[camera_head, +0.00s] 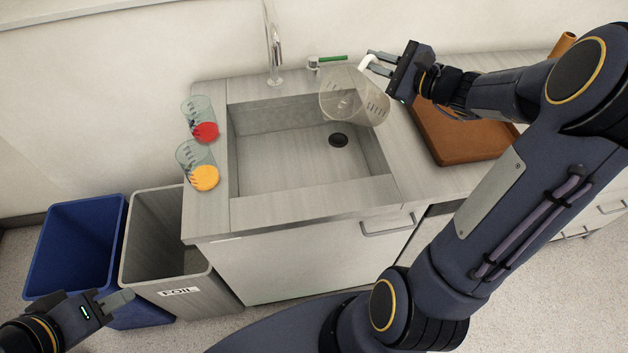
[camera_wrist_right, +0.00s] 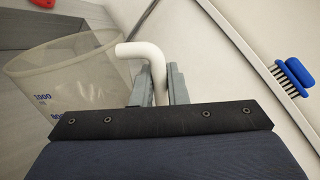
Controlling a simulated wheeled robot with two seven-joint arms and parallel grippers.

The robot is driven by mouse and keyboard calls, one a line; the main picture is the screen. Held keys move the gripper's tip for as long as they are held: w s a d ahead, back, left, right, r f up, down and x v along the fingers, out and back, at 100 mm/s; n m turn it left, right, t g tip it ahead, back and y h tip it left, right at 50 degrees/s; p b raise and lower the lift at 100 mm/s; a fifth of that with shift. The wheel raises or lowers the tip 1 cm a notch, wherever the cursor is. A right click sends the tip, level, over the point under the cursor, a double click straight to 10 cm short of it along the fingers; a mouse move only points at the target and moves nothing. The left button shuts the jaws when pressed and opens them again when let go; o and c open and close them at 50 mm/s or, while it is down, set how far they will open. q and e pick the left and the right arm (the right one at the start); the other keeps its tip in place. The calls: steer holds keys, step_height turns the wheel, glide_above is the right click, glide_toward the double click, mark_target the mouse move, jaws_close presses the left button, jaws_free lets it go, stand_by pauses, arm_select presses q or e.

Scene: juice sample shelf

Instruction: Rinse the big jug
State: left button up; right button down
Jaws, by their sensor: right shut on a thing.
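The big jug (camera_head: 350,98) is clear with dark graduation marks and a white handle. It is held tilted over the right part of the sink (camera_head: 270,165), and looks empty. My right gripper (camera_head: 372,62) is shut on the jug's white handle (camera_wrist_right: 144,52); the jug (camera_wrist_right: 70,75) also shows in the right wrist view. The faucet (camera_head: 274,50) stands behind the sink, left of the jug; no water stream shows. My left gripper (camera_head: 122,300) is low at the left near the bins, empty, with its fingers seen side-on, so its opening is unclear.
A brown tray (camera_head: 465,150) lies on the right counter. A blue bin (camera_head: 75,245) and grey bin (camera_head: 160,235) stand left. A brush (camera_wrist_right: 290,76) lies behind.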

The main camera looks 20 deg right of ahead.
mark_target(360, 68)
steer(key=shift+s+a+r+n+h, duration=0.15)
steer(key=shift+a+r+n, duration=0.05)
steer(key=shift+a+n, duration=0.45)
steer(key=shift+s+a+r+n+h, duration=0.15)
steer(key=shift+a+n, duration=0.4)
steer(key=shift+n, duration=0.1)
stand_by(1.2)
steer(key=shift+s+a+n+h+b, duration=0.2)
steer(key=shift+a+n+b, duration=0.1)
steer(key=shift+a+n, duration=0.25)
steer(key=shift+s+a+n+h+b, duration=0.15)
steer(key=shift+a+n+b, duration=0.2)
steer(key=shift+a, duration=0.25)
stand_by(2.7)
steer(key=shift+s+a+f+n+b, duration=0.15)
steer(key=shift+a+f+b, duration=0.1)
steer(key=shift+a+b, duration=0.25)
steer(key=shift+s+a+f+n+b, duration=0.1)
steer(key=shift+a+f+n+b, duration=0.15)
steer(key=shift+b, duration=0.45)
stand_by(0.4)
